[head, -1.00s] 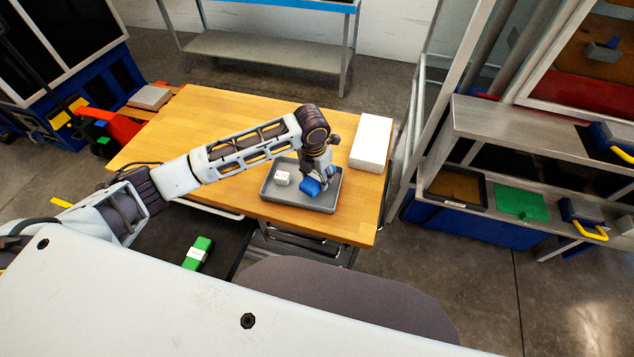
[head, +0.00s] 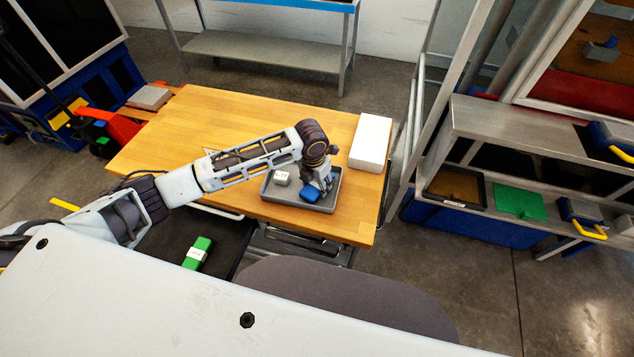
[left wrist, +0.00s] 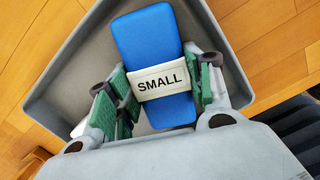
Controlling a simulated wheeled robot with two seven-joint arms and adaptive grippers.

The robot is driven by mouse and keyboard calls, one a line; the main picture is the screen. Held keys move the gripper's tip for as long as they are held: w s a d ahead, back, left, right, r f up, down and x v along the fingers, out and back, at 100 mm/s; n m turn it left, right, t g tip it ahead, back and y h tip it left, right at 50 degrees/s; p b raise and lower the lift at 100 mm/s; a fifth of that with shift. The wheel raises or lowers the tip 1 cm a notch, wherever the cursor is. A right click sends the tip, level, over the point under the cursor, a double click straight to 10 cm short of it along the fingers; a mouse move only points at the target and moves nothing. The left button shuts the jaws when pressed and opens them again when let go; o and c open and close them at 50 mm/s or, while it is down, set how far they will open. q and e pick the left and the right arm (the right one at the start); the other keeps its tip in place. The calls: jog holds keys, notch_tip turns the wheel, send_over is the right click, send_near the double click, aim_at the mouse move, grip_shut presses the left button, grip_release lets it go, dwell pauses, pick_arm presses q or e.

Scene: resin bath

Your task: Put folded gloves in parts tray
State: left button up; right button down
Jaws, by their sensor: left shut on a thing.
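The folded gloves are a blue bundle with a white band reading "SMALL" (left wrist: 150,45); in the head view the blue bundle (head: 309,194) is partly covered by my gripper. The parts tray (head: 268,197) is a grey shallow tray on the wooden table; its wall also shows in the left wrist view (left wrist: 50,85). My left gripper (left wrist: 160,90) is shut on the gloves, its green pads at both sides of the band. The gloves are inside the tray's outline, low over its floor; I cannot tell whether they touch it. My right gripper is not in view.
A small white-grey block (head: 281,177) sits in the tray's left part. A white box (head: 371,143) stands on the table right of the tray. A green banded bundle (head: 197,253) lies on a dark surface below the table's front edge. The table's left part (head: 180,130) is clear.

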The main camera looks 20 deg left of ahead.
aim_at(315, 186)
pick_arm(q)
jog(key=o, duration=1)
jog(key=shift+f, duration=0.1)
jog(key=shift+o, duration=0.2)
notch_tip(315, 186, up, 12)
jog(key=s, duration=0.1)
jog(key=shift+s+a, duration=0.15)
jog(key=shift+a, duration=0.1)
dwell(0.3)
